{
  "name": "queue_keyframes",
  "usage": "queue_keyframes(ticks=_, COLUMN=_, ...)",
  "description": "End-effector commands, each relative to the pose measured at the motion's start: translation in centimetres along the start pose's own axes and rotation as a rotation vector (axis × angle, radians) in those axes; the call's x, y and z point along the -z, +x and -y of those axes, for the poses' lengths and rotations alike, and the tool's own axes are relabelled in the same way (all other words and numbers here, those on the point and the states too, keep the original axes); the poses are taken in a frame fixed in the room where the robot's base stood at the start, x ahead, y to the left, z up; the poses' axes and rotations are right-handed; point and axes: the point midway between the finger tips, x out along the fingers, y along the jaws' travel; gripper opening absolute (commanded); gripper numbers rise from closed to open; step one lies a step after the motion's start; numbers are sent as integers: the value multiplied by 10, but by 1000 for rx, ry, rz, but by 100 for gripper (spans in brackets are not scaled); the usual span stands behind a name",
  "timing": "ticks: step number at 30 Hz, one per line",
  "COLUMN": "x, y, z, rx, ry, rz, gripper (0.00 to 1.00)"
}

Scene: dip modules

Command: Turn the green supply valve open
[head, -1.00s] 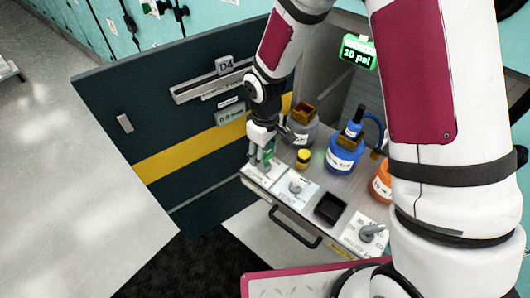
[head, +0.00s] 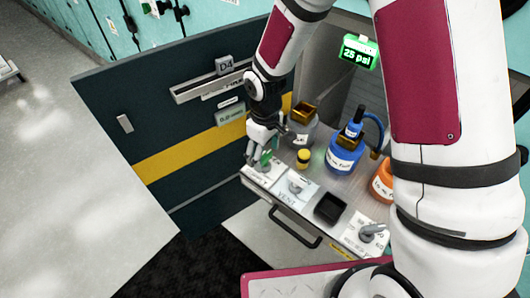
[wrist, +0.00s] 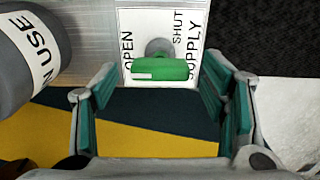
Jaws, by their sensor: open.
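The green supply valve handle (wrist: 160,69) shows in the wrist view on a white plate (wrist: 133,20) lettered OPEN at left, and SHUT and SUPPLY at right. The handle lies crosswise, its white-marked end at left, towards OPEN. My gripper (wrist: 158,78) is open, with one teal-padded finger on each side of the handle and gaps between. In the head view my gripper (head: 259,152) is over the valve plate at the cabinet's left front corner, and the green handle (head: 265,159) is partly hidden by the fingers. A green gauge display (head: 359,53) reads 25 psi.
A vent knob (head: 296,187), a black square recess (head: 328,207) and a grey selector knob (head: 372,231) line the front edge. A grey container (head: 302,133), yellow-capped item (head: 303,158), blue bottle (head: 343,158) and orange bottle (head: 381,186) stand behind. An open dark door (head: 150,110) is at left.

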Motion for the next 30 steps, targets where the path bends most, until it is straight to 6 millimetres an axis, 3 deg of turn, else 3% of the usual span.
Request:
queue_keyframes(ticks=15, x=1, y=-94, z=-1, rx=-2, ry=1, rz=-4, gripper=67)
queue_keyframes(ticks=21, x=0, y=-112, z=0, rx=-1, ry=0, rz=-1, gripper=67)
queue_keyframes(ticks=30, x=0, y=-115, z=0, rx=0, ry=0, rz=0, gripper=67)
